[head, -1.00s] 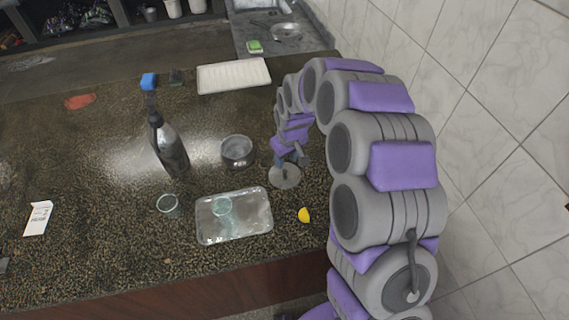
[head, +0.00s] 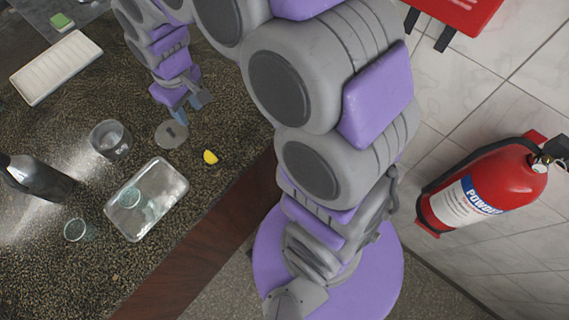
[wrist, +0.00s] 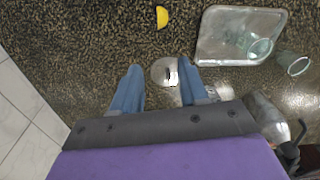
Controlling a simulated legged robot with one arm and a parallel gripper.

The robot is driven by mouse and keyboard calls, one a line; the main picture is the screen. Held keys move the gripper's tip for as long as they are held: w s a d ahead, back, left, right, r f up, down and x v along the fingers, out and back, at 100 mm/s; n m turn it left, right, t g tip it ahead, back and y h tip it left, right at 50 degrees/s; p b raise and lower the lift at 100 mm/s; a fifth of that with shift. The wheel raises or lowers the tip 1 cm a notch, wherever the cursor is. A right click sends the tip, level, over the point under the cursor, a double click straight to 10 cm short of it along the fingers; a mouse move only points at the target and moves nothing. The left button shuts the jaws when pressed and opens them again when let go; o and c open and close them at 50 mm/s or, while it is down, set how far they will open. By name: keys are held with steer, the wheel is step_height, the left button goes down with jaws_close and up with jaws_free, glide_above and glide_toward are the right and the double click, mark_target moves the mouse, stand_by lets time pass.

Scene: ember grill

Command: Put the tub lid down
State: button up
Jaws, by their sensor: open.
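The tub lid (head: 172,134) is a round, flat grey disc with a small knob, lying on the dark speckled counter. It also shows in the wrist view (wrist: 160,76), beyond and between the fingertips. My gripper (head: 182,116) is just past the lid's far edge in the head view. Its blue fingers are spread apart and hold nothing in the wrist view (wrist: 160,68). I cannot tell whether a finger touches the lid. The round, clear grey tub (head: 110,138) stands open to the left of the lid.
A clear tray (head: 165,190) holds a glass (head: 130,198); another glass (head: 75,230) stands left of it. A yellow lemon piece (head: 210,157) lies near the lid. A dark bottle (head: 38,178) and white tray (head: 57,66) are further off. A fire extinguisher (head: 490,185) hangs on the wall.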

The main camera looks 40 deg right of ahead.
steer(key=s+d+r+m, duration=0.1)
steer(key=s+d, duration=0.2)
steer(key=s, duration=0.5)
steer(key=s+d+r+m+g, duration=0.1)
steer(key=s+d+m, duration=0.1)
steer(key=s, duration=0.7)
steer(key=s+d+r+m+g, duration=0.1)
steer(key=s+d+m, duration=0.1)
steer(key=s, duration=0.7)
steer(key=shift+s+d+r+h, duration=0.25)
steer(key=shift+d+r+h, duration=0.15)
steer(key=shift+d, duration=0.45)
steer(key=shift+f, duration=0.1)
steer(key=shift+f+b, duration=0.45)
steer(key=shift+b, duration=0.1)
